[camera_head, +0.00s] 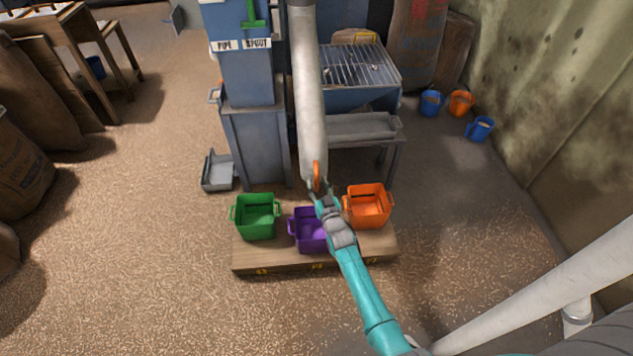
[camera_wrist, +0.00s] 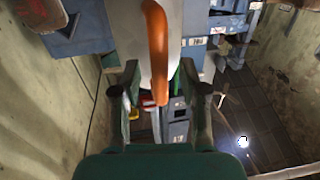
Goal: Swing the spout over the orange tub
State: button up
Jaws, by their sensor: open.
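The spout is a long pale grey pipe (camera_head: 309,95) hanging down in front of the blue machine. Its lower end carries an orange handle (camera_head: 317,176) and is above the area behind the purple tub (camera_head: 308,236), left of the orange tub (camera_head: 368,212). The green tub (camera_head: 256,222) stands at the left of the same wooden platform. My gripper (camera_head: 319,190) is at the handle. In the wrist view, the spout (camera_wrist: 180,25) and orange handle (camera_wrist: 157,50) show between the open fingers of my gripper (camera_wrist: 160,85). Contact cannot be told.
The wooden platform (camera_head: 290,260) bears the three tubs. Behind it stand the blue machine (camera_head: 240,60), with signs reading PIPE and SPOUT, and a metal table (camera_head: 362,127). Blue and orange buckets (camera_head: 460,103) stand at the right by the wall. Floor is free left and right.

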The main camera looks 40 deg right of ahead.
jog(key=shift+x, duration=0.85)
grip_shut()
jog(key=shift+d, duration=0.1)
